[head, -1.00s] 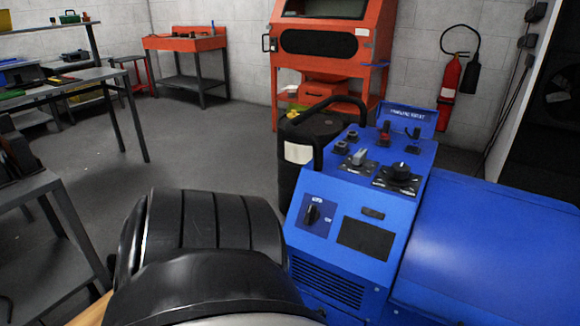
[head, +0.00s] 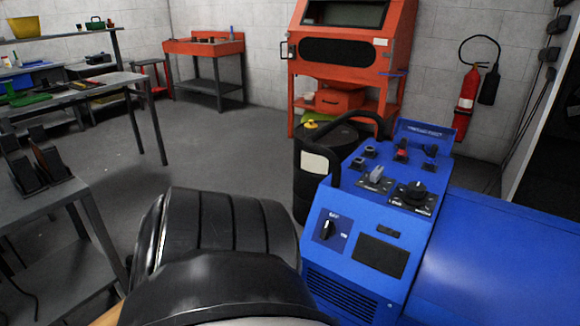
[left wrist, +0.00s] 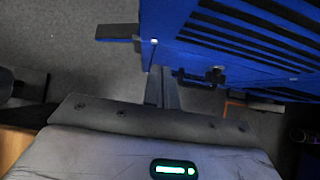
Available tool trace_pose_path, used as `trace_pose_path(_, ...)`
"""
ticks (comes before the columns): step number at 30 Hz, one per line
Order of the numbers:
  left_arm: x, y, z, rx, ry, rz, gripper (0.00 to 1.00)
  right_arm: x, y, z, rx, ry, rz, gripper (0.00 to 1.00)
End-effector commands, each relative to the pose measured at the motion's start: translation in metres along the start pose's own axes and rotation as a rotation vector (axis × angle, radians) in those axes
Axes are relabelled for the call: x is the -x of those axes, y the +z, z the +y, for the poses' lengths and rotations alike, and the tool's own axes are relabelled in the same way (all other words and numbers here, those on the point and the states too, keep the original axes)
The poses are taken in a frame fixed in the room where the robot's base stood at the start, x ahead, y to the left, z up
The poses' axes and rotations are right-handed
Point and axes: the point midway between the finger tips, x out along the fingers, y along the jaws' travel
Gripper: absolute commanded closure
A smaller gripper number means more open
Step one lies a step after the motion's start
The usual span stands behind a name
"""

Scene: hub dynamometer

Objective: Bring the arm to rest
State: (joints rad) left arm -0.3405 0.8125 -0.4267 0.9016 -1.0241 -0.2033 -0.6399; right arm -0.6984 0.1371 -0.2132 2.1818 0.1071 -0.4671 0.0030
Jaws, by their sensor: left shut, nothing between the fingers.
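My left gripper (left wrist: 161,88) shows in the left wrist view, its fingers shut with nothing between them. It points past the edge of the blue machine's slotted panel (left wrist: 235,35); whether it touches anything there I cannot tell. In the head view the blue machine (head: 335,275) stands at the right, with a sloped control panel of knobs and switches and a rotary switch on its front. A dark, ribbed part of my arm fills the near foreground. Neither gripper shows in the head view.
A dark drum (head: 309,202) stands behind the machine. An orange cabinet (head: 345,75), an orange bench (head: 205,46) and a fire extinguisher (head: 466,100) line the back walls. Grey tables (head: 125,82) stand at the left. The floor (head: 220,150) between them is open.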

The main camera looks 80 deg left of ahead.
Motion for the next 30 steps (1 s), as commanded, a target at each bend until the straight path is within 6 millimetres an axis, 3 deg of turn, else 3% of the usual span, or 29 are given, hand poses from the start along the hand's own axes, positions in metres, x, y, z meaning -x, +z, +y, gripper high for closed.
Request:
trace_pose_path(1,0.013,0.015,-0.001,-0.001,-0.002,0.002,1.0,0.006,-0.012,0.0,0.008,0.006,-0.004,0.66)
trace_pose_path(3,0.02,0.025,-0.001,-0.002,-0.002,0.003,1.0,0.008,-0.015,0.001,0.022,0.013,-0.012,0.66)
trace_pose_path(9,0.031,0.045,-0.001,-0.001,-0.002,0.004,1.0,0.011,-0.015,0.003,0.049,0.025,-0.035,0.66)
trace_pose_path(19,0.032,0.05,-0.001,0.002,-0.002,0.004,1.0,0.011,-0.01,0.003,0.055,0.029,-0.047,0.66)
trace_pose_path(22,0.032,0.046,-0.009,0.028,-0.009,0.0,1.0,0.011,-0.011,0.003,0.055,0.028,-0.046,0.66)
trace_pose_path(26,0.039,0.029,-0.056,0.203,-0.051,-0.02,1.0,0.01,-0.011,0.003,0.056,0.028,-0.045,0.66)
trace_pose_path(30,0.071,0.004,-0.147,0.636,-0.092,-0.035,1.0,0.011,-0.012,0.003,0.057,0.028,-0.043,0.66)
